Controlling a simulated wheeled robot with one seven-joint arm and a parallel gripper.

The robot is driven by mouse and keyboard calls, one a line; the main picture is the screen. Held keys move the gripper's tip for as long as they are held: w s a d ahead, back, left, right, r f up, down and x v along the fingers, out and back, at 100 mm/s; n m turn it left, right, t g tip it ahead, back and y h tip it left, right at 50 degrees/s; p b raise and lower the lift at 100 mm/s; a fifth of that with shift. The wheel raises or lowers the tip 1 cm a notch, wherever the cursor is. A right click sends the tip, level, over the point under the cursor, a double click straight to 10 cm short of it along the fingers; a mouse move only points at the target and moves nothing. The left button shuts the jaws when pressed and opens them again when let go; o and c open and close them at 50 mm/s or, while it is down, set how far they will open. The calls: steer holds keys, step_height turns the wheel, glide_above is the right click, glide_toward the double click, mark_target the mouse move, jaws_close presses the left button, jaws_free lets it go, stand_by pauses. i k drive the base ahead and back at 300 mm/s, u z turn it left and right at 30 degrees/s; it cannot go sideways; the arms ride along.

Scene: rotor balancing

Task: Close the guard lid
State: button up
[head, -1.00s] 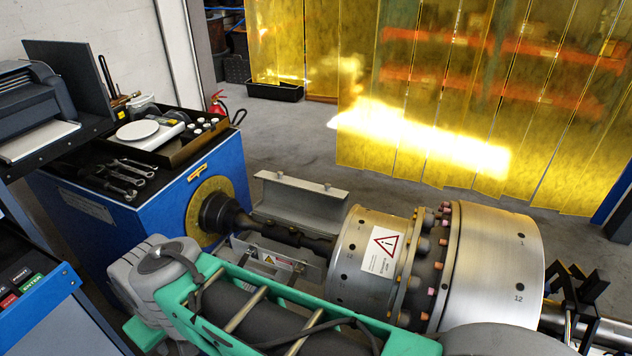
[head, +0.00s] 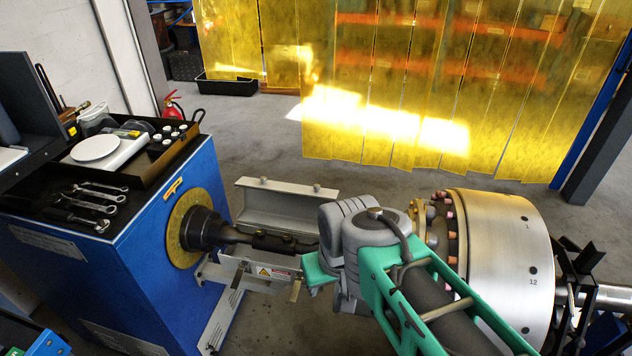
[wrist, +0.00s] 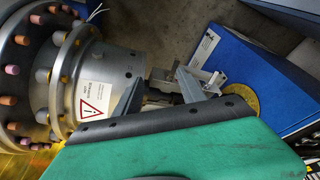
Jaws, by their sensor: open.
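The guard lid (head: 285,205) is a grey angled metal channel with two small knobs on its upper edge. In the head view it stands raised on the far side of the dark drive shaft (head: 285,243), leaving the shaft uncovered. The lower guard part (head: 262,275), with a warning label, sits on the near side of the shaft. My gripper (wrist: 158,85) is open and empty in the wrist view, its two grey fingers pointing towards the shaft area. In the head view my wrist hides the fingers and the lid's right surroundings. I cannot make out the lid in the wrist view.
The large steel rotor (head: 500,255) with a bolted flange stands right of my wrist. The blue drive housing (head: 140,265) stands left, with a tray of tools and a scale (head: 95,148) on top. Floor beyond the lid is clear up to the yellow curtain (head: 380,120).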

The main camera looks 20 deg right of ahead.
mark_target(291, 207)
steer(key=z, duration=0.05)
steer(key=k, duration=0.45)
steer(key=u, duration=0.75)
steer(key=i, duration=0.95)
steer(key=z, duration=0.45)
steer(key=i, duration=0.95)
steer(key=z, duration=0.85)
